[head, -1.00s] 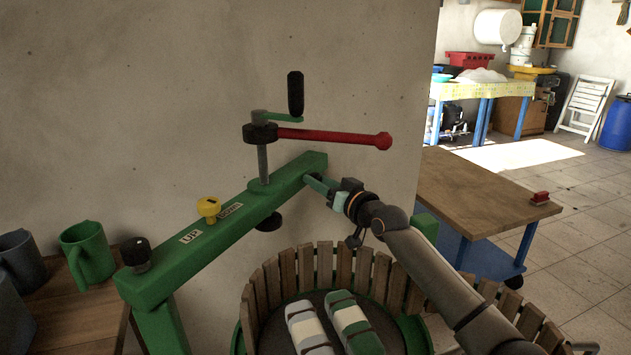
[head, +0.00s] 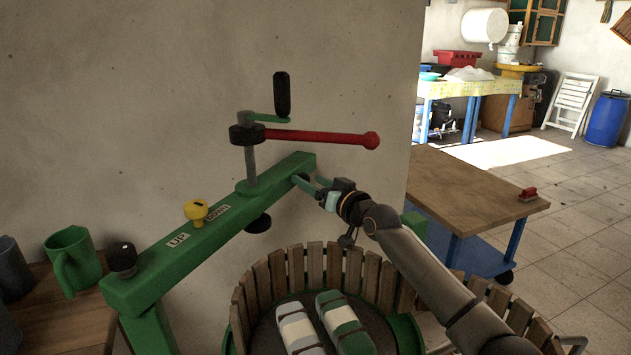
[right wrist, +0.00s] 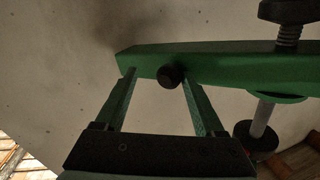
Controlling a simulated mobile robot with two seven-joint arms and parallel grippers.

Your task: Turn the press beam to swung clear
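The green press beam (head: 215,222) slants from a post at lower left to its free end at upper right, over the slatted press basket (head: 335,268). A black knob (right wrist: 172,77) sits on the beam near its free end. My right gripper (head: 306,183) is at that end. In the right wrist view its fingers (right wrist: 158,76) are apart, one on each side of the knob, with a gap on the left; whether the right finger touches is unclear. A screw (head: 250,165) with a red handle (head: 325,138) passes through the beam. My left gripper is out of view.
A yellow knob (head: 196,211) and UP and DOWN labels are on the beam. Two wrapped bundles lie in the basket. Green mug (head: 75,262) stands at left. A wooden-topped cart (head: 465,190) stands at right. The wall is close behind the beam.

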